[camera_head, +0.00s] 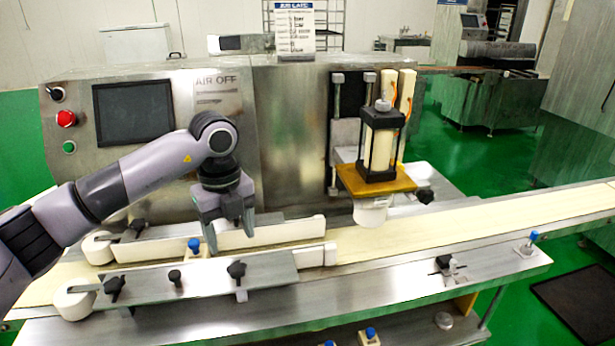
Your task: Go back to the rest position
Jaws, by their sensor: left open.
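My left arm comes in from the left and reaches across the front of the encrusting machine (285,110). My left gripper (230,245) points down above the conveyor belt (440,235), between the guide rails at the left part of the belt. Its two fingers are apart, and I see nothing held between them. My right gripper is not in view.
The control panel has a dark screen (133,112), a red button (66,118) and a green button (69,147). A press unit (378,150) with a white nozzle (370,212) stands over the belt. Black clamp knobs (236,270) rise from the front rail. The belt's right part is clear.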

